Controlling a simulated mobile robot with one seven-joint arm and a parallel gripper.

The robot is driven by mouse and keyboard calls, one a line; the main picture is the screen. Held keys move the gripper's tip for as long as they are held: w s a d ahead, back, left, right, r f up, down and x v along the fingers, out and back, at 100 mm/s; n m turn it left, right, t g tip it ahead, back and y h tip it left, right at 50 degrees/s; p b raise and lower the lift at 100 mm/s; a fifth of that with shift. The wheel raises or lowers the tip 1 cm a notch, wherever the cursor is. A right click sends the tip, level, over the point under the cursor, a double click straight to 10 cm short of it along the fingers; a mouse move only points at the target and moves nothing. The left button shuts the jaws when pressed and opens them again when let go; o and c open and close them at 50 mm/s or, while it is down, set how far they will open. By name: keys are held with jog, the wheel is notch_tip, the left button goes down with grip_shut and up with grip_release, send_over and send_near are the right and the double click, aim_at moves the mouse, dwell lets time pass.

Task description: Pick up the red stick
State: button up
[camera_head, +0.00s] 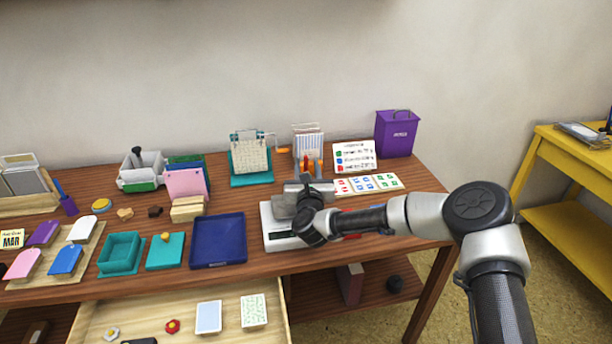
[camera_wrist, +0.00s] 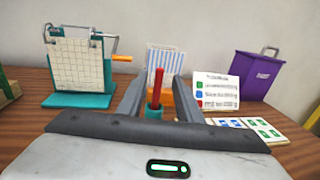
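The red stick (camera_wrist: 157,88) stands nearly upright in a small teal cup (camera_wrist: 153,113) in the wrist view. My gripper (camera_wrist: 159,84) points at it with its two dark fingers apart, one to the left of the stick and one to the right in the picture. No contact with the stick shows, and I cannot tell how far ahead of the fingertips it stands. In the head view my gripper (camera_head: 304,184) is over the right part of the wooden table and hides the cup.
Behind the stick is a striped rack (camera_wrist: 166,60) with an orange base. A teal stand with a grid sheet and crank (camera_wrist: 78,68) is to the left. A sign card (camera_wrist: 219,90), stamped cards (camera_wrist: 262,130) and a purple bin (camera_wrist: 257,76) are to the right.

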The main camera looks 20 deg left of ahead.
jog(key=b+x, duration=0.1)
jog(key=x, duration=0.5)
jog(key=shift+a+r, duration=0.15)
grip_shut()
